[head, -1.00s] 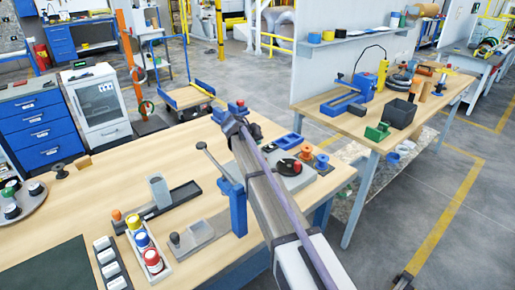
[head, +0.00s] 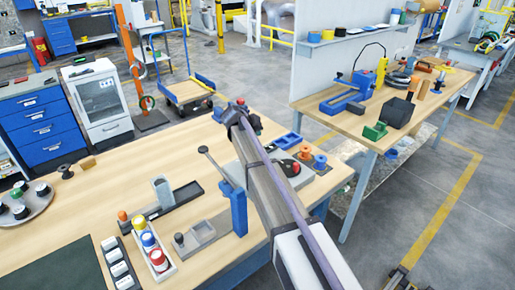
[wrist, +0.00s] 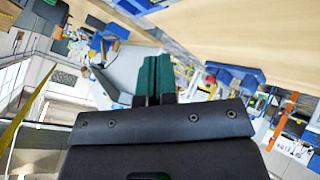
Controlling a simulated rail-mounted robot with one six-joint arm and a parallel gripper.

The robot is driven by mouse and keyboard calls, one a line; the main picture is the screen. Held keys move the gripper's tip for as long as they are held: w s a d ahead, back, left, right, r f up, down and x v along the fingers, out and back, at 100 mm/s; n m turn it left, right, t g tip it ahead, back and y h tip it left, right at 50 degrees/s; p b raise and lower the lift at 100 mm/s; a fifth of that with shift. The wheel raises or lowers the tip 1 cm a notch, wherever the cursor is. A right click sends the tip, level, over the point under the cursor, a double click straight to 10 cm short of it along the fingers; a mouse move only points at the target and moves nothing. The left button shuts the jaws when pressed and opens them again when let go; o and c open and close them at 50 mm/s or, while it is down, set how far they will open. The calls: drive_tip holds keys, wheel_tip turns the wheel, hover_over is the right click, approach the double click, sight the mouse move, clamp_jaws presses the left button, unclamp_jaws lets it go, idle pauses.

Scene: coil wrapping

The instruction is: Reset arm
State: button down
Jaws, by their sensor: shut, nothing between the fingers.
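My gripper (wrist: 153,82) shows in the wrist view with its dark green fingers together and nothing between them. In the head view my arm reaches from the bottom right up over the wooden workbench (head: 110,190), and the gripper end is hidden behind the arm. The wrist view is tilted, with wooden surfaces at its top and the room behind the fingers. The fingers touch nothing that I can see.
A blue lever press (head: 238,208) stands close left of my arm. A bottle tray (head: 172,272) and a round tray (head: 38,202) are on the bench. A second bench (head: 350,122) stands at right. The bench's middle left is clear.

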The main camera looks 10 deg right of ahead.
idle(0.4)
drive_tip(key=s+d+f+g+y, duration=0.1)
drive_tip(key=s, duration=0.6)
drive_tip(key=s+f+g+y, duration=0.1)
drive_tip(key=s, duration=0.6)
drive_tip(key=s+d+f+g, duration=0.1)
drive_tip(key=s, duration=0.6)
drive_tip(key=shift+s+d+f+y, duration=0.1)
drive_tip(key=shift+d+f+y, duration=0.25)
drive_tip(key=shift+y, duration=0.05)
drive_tip(key=s+a+g+y, duration=0.1)
drive_tip(key=s+y, duration=0.1)
drive_tip(key=s, duration=0.7)
drive_tip(key=s+a+f+n+g+y, duration=0.1)
drive_tip(key=s+g+y, duration=0.1)
drive_tip(key=s, duration=0.8)
drive_tip(key=shift+s+f, duration=0.25)
drive_tip(key=shift+f, duration=0.05)
drive_tip(key=shift+a, duration=0.1)
